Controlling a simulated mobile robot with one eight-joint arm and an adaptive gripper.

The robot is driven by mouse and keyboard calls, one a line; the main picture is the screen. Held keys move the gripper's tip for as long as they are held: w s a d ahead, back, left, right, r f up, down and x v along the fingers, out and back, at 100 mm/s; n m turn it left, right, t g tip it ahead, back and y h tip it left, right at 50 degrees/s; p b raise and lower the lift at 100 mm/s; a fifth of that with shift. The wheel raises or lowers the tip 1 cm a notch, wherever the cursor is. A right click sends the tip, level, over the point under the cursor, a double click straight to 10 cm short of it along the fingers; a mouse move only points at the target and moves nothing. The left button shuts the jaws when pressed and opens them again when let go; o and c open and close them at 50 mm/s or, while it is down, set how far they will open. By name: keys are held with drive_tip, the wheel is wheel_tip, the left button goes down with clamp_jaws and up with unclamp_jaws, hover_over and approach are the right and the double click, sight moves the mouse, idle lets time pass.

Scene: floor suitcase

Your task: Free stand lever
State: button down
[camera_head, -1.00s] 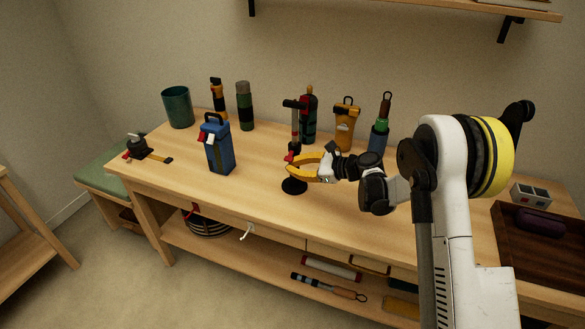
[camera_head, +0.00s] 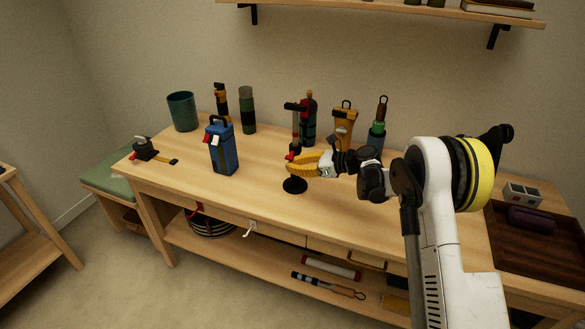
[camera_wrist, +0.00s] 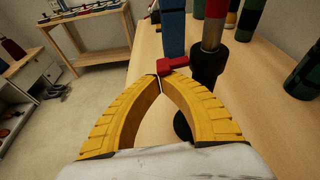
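The stand (camera_head: 295,125) is upright on the workbench, with a dark head, a slim post and a round black base (camera_head: 295,185). Its red lever (camera_head: 291,156) sticks out low on the post. The stand's black lower post (camera_wrist: 207,70) and the red lever (camera_wrist: 173,65) also show in the wrist view. My gripper (camera_head: 290,171) has yellow ribbed fingers and is beside the stand, above its base. In the wrist view its fingertips (camera_wrist: 159,79) meet just in front of the lever. I cannot tell whether they touch it. Nothing is clearly held between them.
A blue container (camera_head: 223,150) with a red part stands left of the stand. Behind are a dark green bottle (camera_head: 308,122), a yellow holder (camera_head: 343,125) and a green-handled tool (camera_head: 378,125). A black device (camera_head: 145,149) lies far left. The front middle of the bench is clear.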

drive_tip(key=shift+s+a+r+m+g, duration=0.1)
drive_tip(key=shift+s+r+m+g, duration=0.15)
drive_tip(key=shift+r+m+g, duration=0.45)
drive_tip(key=shift+f+t, duration=0.1)
drive_tip(key=shift+t, duration=0.2)
drive_tip(key=shift+r+p, duration=0.6)
drive_tip(key=shift+r, duration=0.2)
wheel_tip(320, 180, down, 4)
drive_tip(key=s+b, duration=0.1)
drive_tip(key=b, duration=0.2)
drive_tip(key=p+v, duration=0.4)
drive_tip(key=v, duration=0.5)
drive_tip(key=shift+d, duration=0.4)
